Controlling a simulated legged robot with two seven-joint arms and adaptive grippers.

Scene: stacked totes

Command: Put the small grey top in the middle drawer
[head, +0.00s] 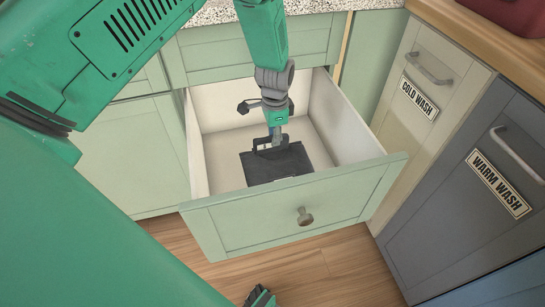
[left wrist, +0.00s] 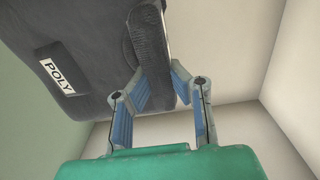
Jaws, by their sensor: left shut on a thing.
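The small grey top (head: 276,163) is dark grey and looks folded. It is inside the open middle drawer (head: 300,212), towards its front part. My left gripper (head: 276,138) reaches down into the drawer from above and is shut on the top's upper edge. In the left wrist view the fingers (left wrist: 155,92) pinch a thick dark fold, and the top (left wrist: 85,55) carries a white POLY label. Whether the top touches the drawer floor I cannot tell. My right gripper is not identifiable in view.
A speckled counter (head: 220,12) overhangs the green cabinet. To the right are a cream COLD WASH front (head: 433,70) and a grey-blue WARM WASH front (head: 460,220), both closed. The drawer's pale walls (head: 345,120) surround my left gripper. Wooden floor (head: 330,270) lies in front.

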